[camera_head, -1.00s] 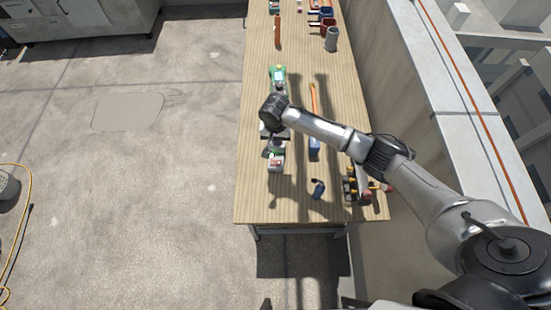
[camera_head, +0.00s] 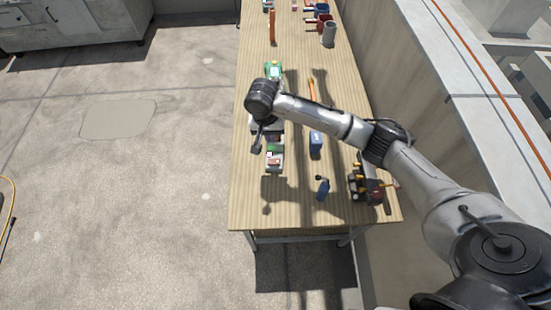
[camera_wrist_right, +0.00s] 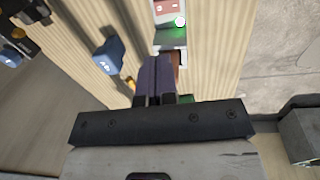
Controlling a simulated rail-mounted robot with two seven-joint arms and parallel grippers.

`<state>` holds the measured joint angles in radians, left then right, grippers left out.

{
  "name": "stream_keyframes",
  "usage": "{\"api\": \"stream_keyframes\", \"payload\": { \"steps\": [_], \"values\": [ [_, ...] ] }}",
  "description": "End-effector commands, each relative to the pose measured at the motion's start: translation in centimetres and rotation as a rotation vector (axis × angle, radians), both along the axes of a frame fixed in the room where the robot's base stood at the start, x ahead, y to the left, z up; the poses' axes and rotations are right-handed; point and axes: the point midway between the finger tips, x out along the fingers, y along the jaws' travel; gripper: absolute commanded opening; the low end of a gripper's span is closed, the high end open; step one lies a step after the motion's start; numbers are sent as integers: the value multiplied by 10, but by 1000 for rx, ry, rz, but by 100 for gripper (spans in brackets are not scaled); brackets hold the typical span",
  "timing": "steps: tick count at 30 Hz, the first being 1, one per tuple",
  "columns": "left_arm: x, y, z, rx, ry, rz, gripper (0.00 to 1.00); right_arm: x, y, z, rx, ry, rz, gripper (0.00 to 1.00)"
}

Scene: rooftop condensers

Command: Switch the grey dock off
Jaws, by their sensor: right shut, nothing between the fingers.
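A small grey unit with a red panel, which looks like the grey dock (camera_head: 274,161), sits on the wooden bench near its front left part. In the right wrist view the grey dock (camera_wrist_right: 172,40) is at the top, partly cut off, with a bright white-green light glowing on it. My right gripper (camera_head: 257,146) hangs over the bench's left side, just left of the dock and a little behind it. In the wrist view its dark fingers (camera_wrist_right: 157,75) are together and empty, pointing toward the dock. Whether they touch it cannot be told. My left gripper is not in view.
A green device (camera_head: 273,70) stands farther back on the bench (camera_head: 250,205). A parapet runs along the right; open floor lies left.

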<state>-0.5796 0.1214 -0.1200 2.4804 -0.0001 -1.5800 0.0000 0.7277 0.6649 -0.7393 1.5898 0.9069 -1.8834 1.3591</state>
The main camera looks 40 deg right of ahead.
Motion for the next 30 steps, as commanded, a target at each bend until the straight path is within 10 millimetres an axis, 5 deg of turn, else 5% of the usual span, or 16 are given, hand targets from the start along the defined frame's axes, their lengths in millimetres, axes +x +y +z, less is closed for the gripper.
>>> {"api": "stream_keyframes", "payload": {
  "steps": [8,30],
  "values": [
    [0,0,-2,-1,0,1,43,-1,-1,-10,0,1,0,0],
    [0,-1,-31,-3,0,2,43,-11,-11,-127,-1,1,0,0]
  ]
}}
